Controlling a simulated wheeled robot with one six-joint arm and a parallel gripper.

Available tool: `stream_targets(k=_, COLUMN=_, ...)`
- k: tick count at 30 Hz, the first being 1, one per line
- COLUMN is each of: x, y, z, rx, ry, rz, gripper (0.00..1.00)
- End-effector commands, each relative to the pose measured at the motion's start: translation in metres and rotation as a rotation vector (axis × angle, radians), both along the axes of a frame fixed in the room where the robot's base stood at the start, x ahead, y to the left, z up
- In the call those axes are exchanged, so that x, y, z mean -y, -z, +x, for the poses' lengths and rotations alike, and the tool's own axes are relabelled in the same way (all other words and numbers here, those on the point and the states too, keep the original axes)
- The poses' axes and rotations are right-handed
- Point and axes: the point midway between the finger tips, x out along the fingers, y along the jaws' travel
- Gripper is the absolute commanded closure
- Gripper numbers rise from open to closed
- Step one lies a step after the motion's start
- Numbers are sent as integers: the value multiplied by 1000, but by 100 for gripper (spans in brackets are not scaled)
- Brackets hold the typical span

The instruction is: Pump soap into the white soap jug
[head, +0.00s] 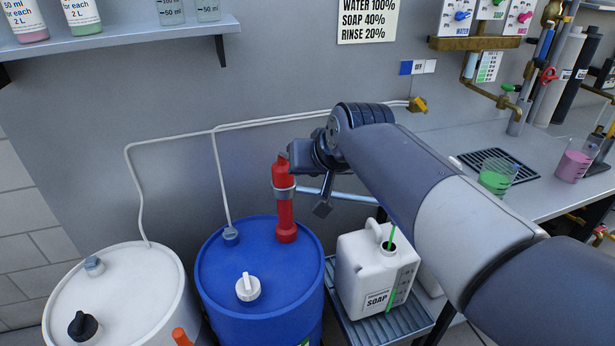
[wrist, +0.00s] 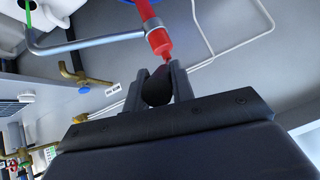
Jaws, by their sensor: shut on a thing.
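The red pump (head: 284,205) stands upright on the blue drum (head: 208,268). My gripper (head: 292,160) is at the pump's top. In the wrist view, my gripper (wrist: 159,84) is shut on the dark pump handle (wrist: 157,88), with a finger on each side. The pump's metal spout (head: 338,194) runs right toward the white soap jug (head: 352,282); my arm hides its end in the head view. The jug stands upright on a grated stand, its mouth open with a green strip at it. In the wrist view, the spout's bent end (wrist: 29,18) is by the white jug (wrist: 57,9).
A white drum (head: 130,285) stands left of the blue drum. Cups of green (head: 494,178) and pink liquid (head: 573,164) stand on the counter at right. Thin white hoses (head: 260,123) run along the wall. A shelf (head: 120,40) with bottles is at upper left.

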Motion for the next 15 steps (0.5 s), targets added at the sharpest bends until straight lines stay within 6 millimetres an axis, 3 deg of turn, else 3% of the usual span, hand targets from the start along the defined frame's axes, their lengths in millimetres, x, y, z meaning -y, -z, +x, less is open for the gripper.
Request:
stream_targets(k=1, x=1, y=14, z=-2, rx=24, ry=1, rz=7, gripper=100)
stream_targets(k=15, x=5, y=58, z=-16, rx=210, ry=1, rz=60, gripper=100)
